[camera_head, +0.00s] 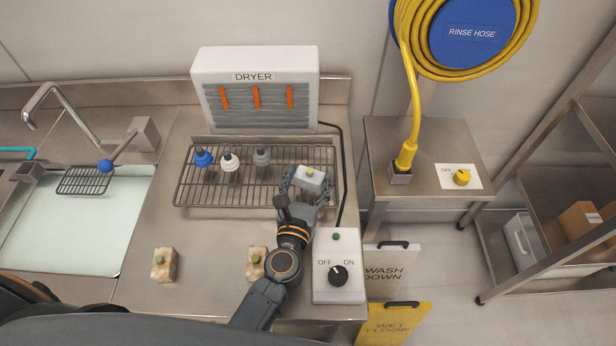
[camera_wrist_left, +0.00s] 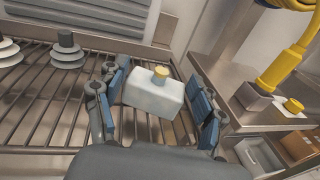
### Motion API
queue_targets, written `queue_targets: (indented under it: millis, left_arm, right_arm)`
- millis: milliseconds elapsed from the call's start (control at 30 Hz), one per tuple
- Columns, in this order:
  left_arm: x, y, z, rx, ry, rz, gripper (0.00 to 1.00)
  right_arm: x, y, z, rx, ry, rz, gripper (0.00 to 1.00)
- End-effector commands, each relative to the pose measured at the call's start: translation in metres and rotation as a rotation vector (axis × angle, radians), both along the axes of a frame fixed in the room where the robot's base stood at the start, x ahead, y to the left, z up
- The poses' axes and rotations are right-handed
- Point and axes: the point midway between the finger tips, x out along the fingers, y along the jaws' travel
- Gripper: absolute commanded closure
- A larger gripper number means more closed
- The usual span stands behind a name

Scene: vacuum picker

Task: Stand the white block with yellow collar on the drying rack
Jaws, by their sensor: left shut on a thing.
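The white block with yellow collar (camera_head: 311,176) is at the right end of the drying rack (camera_head: 225,194). It looks upright, with the yellow collar on top, and it also shows in the left wrist view (camera_wrist_left: 155,98). My left gripper (camera_head: 307,184) reaches in from the front and is shut on the block, with blue-padded fingers on either side of it. The wire rack shows below and beside the block in the left wrist view. I cannot tell whether the block's underside touches the wires. My right gripper is not in view.
Blue (camera_head: 203,158), white (camera_head: 230,162) and grey (camera_head: 262,158) suction cups stand on the rack's left half. The dryer (camera_head: 255,95) stands behind. Two stained blocks (camera_head: 163,264) (camera_head: 255,262) sit on the counter. A switch box (camera_head: 336,285) is front right; a sink (camera_head: 75,225) is left.

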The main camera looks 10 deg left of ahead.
Motion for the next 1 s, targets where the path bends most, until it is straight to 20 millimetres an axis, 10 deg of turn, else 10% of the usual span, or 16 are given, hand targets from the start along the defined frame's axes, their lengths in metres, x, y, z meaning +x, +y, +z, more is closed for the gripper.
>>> queue_targets:
  millis: [133, 567, 1000]
  left_arm:
    - [0.000, 0.000, -0.001, 0.000, 0.000, 0.000, 0.08]
    - [0.000, 0.000, 0.004, 0.001, 0.000, 0.000, 0.08]
    - [-0.085, 0.000, 0.001, 0.000, 0.003, -0.001, 0.08]
  right_arm:
    - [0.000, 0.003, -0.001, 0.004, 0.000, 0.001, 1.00]
    - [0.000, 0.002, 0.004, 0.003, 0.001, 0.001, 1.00]
    - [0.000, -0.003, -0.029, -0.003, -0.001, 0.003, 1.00]
